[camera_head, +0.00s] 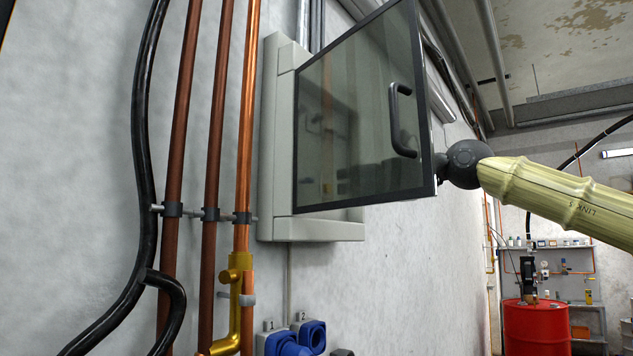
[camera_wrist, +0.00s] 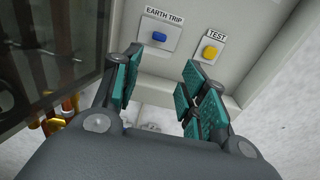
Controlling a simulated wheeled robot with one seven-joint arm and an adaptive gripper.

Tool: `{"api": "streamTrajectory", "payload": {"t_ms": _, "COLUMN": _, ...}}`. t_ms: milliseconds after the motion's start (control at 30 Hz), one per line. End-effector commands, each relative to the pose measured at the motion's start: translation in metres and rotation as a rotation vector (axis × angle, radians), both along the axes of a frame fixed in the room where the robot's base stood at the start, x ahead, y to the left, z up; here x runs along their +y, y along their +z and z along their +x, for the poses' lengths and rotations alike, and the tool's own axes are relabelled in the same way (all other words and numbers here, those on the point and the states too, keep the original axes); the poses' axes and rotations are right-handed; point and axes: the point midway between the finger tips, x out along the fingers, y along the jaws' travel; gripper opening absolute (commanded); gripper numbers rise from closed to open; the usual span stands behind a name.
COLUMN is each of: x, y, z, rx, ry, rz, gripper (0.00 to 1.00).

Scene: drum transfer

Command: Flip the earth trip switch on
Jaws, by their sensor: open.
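The earth trip switch (camera_wrist: 159,37) is a small blue switch on a pale plate under the label EARTH TRIP, at the upper middle of the wrist view. My gripper (camera_wrist: 160,75) is open, its teal-padded fingers apart with nothing between them. The switch lies beyond the fingertips, near the left one, and looks untouched. In the head view the cabinet (camera_head: 284,150) hangs on the wall with its glass door (camera_head: 350,120) swung open. The door hides the switch there. My gripper is mostly hidden behind the door's right edge, beside my arm.
A yellow TEST button (camera_wrist: 210,51) sits right of the switch. The door has a black handle (camera_head: 402,120). Copper pipes (camera_head: 245,130) run left of the cabinet; blue sockets (camera_head: 285,343) are below. A red drum (camera_head: 537,328) stands far right.

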Motion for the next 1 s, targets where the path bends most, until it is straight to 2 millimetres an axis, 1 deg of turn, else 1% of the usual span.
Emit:
{"api": "streamTrajectory", "payload": {"t_ms": 33, "x": -0.002, "y": 0.011, "z": -0.005, "rx": -0.006, "ry": 0.005, "rz": 0.014, "gripper": 0.43}}
{"api": "streamTrajectory", "payload": {"t_ms": 100, "x": -0.002, "y": 0.019, "z": -0.008, "rx": -0.010, "ry": 0.010, "rz": 0.025, "gripper": 0.43}}
{"api": "streamTrajectory", "payload": {"t_ms": 200, "x": 0.003, "y": 0.022, "z": -0.006, "rx": -0.012, "ry": 0.013, "rz": 0.028, "gripper": 0.43}}
{"api": "streamTrajectory", "payload": {"t_ms": 367, "x": 0.020, "y": 0.024, "z": 0.005, "rx": -0.012, "ry": 0.014, "rz": 0.027, "gripper": 0.43}}
{"api": "streamTrajectory", "payload": {"t_ms": 700, "x": 0.063, "y": 0.023, "z": 0.037, "rx": -0.012, "ry": 0.012, "rz": 0.026, "gripper": 0.43}}
{"api": "streamTrajectory", "payload": {"t_ms": 800, "x": 0.073, "y": 0.023, "z": 0.045, "rx": -0.012, "ry": 0.012, "rz": 0.026, "gripper": 0.43}}
{"api": "streamTrajectory", "payload": {"t_ms": 1000, "x": 0.083, "y": 0.021, "z": 0.052, "rx": -0.012, "ry": 0.012, "rz": 0.028, "gripper": 0.43}}
